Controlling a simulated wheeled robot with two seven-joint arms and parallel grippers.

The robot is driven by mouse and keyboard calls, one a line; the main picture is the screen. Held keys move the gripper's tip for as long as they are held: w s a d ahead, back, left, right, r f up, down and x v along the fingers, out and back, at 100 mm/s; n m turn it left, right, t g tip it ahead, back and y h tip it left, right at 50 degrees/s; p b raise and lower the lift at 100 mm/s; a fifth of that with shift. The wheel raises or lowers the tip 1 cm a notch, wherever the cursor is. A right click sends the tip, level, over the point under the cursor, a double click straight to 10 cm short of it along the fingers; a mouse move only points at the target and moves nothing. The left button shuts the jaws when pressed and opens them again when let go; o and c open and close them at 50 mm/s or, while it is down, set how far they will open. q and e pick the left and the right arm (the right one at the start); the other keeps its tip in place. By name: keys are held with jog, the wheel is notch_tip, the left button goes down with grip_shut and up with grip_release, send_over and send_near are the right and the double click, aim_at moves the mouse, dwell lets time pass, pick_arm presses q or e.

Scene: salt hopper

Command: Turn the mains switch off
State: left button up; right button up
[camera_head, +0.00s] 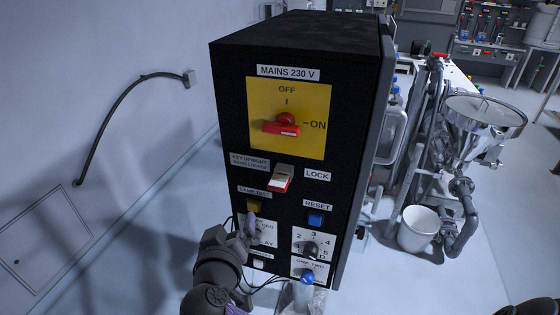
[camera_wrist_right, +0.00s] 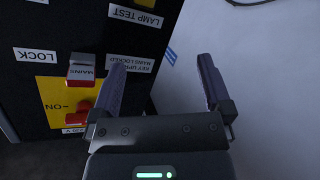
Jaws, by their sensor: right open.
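The mains switch is a red rotary handle (camera_head: 281,126) on a yellow plate (camera_head: 315,105) on the front of a black cabinet (camera_head: 225,95). Its handle lies level, towards ON; OFF is marked above it. A red and white tag (camera_head: 281,178) labelled MAINS sits at LOCK below. In the right wrist view, upside down, the red handle (camera_wrist_right: 83,106) and tag (camera_wrist_right: 82,68) show left of the fingers. My right gripper (camera_head: 245,225) is open and empty, low in front of the cabinet, below the switch and tag; it also shows in the wrist view (camera_wrist_right: 160,85). My left gripper is not in view.
Below the tag are a yellow lamp test button (camera_head: 253,206), a blue reset button (camera_head: 316,219) and a numbered dial (camera_head: 312,249). A steel hopper (camera_head: 482,115) and white bucket (camera_head: 418,229) stand right. The floor at left is open.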

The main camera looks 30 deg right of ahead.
notch_tip(320, 180, up, 10)
jog(key=s+d+m+h+p, duration=0.1)
jog(key=s+m+h, duration=0.1)
jog(key=m+h, duration=0.15)
jog(key=m+h+p, duration=0.1)
jog(key=m+h, duration=0.1)
jog(key=m, duration=0.3)
send_near(279, 130)
jog(key=w, duration=0.1)
jog(key=shift+g, duration=0.5)
jog(key=p+x, duration=0.1)
jog(key=x, duration=0.5)
jog(key=p+x, duration=0.1)
jog(key=x, duration=0.2)
jog(key=shift+d+r+p, duration=0.3)
jog(key=shift+d+r, duration=0.05)
jog(key=shift+r, duration=0.05)
jog(key=shift+w+d+f, duration=0.1)
jog(key=shift+w+d, duration=0.1)
jog(key=shift+d, duration=0.05)
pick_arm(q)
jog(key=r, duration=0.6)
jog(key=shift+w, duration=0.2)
pick_arm(e)
jog(key=c, duration=0.9)
